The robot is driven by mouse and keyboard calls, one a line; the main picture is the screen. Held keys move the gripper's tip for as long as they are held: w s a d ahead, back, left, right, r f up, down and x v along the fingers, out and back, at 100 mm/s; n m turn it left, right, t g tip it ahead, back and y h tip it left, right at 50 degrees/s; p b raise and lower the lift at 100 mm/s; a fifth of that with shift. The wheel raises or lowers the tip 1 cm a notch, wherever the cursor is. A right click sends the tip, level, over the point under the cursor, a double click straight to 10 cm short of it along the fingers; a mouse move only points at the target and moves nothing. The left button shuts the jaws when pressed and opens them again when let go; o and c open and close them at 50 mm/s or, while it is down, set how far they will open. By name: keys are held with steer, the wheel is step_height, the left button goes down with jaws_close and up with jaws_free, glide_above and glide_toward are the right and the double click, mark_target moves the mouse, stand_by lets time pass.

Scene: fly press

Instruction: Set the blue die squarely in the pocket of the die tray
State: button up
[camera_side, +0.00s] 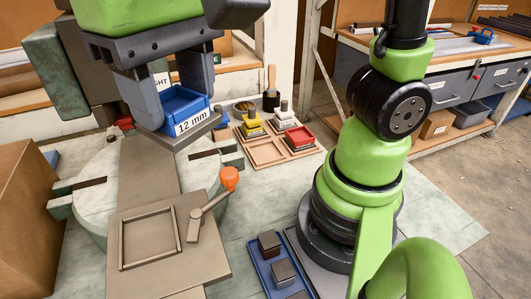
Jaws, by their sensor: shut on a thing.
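The blue die (183,103), labelled "12 mm" on a grey base plate, is between the two grey fingers of my gripper (177,105). My gripper is shut on it and holds it up at the upper left, in front of the press. The wooden die tray (266,152) lies on the mat to the right of the die. It holds a yellow die (251,127) and a red die (299,137); its front left part shows an empty square pocket.
A grey slide plate with a raised square frame (150,237) and an orange-knobbed lever (229,180) lies in front. A blue tray with several dark blocks (283,272) sits at the bottom. A brush (271,98) stands behind the die tray. My arm occupies the right.

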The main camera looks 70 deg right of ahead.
steer(key=s+d+f+m, duration=0.6)
steer(key=s, duration=0.3)
steer(key=w+d+f, duration=0.4)
steer(key=d, duration=0.4)
steer(key=w+d+f, duration=0.3)
steer(key=w+d, duration=0.1)
steer(key=d, duration=0.3)
steer(key=w+d+f, duration=0.4)
steer(key=d, duration=0.4)
steer(key=f, duration=0.5)
steer(key=shift+w+d+f, duration=0.1)
steer(key=shift+d+f, duration=0.1)
steer(key=shift+f, duration=2.3)
steer(key=shift+f, duration=0.1)
